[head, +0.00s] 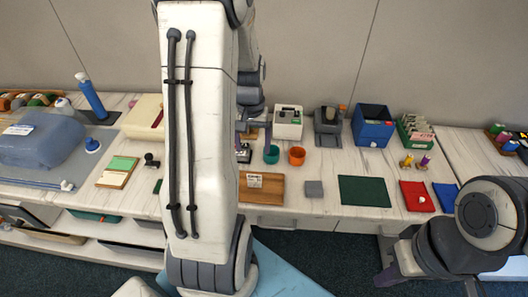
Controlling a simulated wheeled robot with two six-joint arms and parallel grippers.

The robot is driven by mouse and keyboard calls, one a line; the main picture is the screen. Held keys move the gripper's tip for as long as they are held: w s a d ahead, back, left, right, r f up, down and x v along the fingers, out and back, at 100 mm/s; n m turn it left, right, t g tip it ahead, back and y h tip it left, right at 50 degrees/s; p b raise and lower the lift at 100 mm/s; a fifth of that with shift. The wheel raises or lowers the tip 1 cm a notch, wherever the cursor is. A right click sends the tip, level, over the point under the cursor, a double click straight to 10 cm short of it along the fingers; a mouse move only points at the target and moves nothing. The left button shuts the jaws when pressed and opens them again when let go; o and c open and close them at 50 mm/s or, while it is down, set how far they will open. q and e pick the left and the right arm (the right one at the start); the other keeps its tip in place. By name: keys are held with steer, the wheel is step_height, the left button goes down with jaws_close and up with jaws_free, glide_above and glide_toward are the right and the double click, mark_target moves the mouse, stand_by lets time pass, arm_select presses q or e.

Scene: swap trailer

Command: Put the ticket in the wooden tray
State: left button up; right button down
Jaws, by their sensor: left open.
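The wooden tray (273,196) lies flat near the front edge of the long bench, its left end hidden behind my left arm. A small pale printed card (254,181), which looks like the ticket, shows on the tray's left part; it is too small to read. My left gripper (253,137) hangs above the bench behind the tray, with its purple fingers apart and nothing seen between them. My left arm covers much of the middle. My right gripper (386,276) is low at the right, in front of the bench, mostly hidden by my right arm.
Teal (271,154) and orange (296,156) cups stand behind the tray. A blue bin (373,125) stands farther back. A blue hood (40,142) fills the left bench.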

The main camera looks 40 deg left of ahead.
arm_select(q)
steer(key=s+d+r+m, duration=0.1)
steer(key=d+r+m, duration=0.2)
steer(key=d, duration=0.7)
steer(key=s+d+r+m, duration=0.1)
steer(key=d+r+m, duration=0.2)
steer(key=d, duration=0.6)
steer(key=s+d+r+m+h, duration=0.1)
steer(key=s+d+r+m, duration=0.1)
steer(key=s+d+m, duration=0.5)
steer(key=s+d, duration=0.5)
steer(key=s, duration=0.2)
steer(key=shift+s+r+m, duration=0.15)
steer(key=shift+m, duration=0.25)
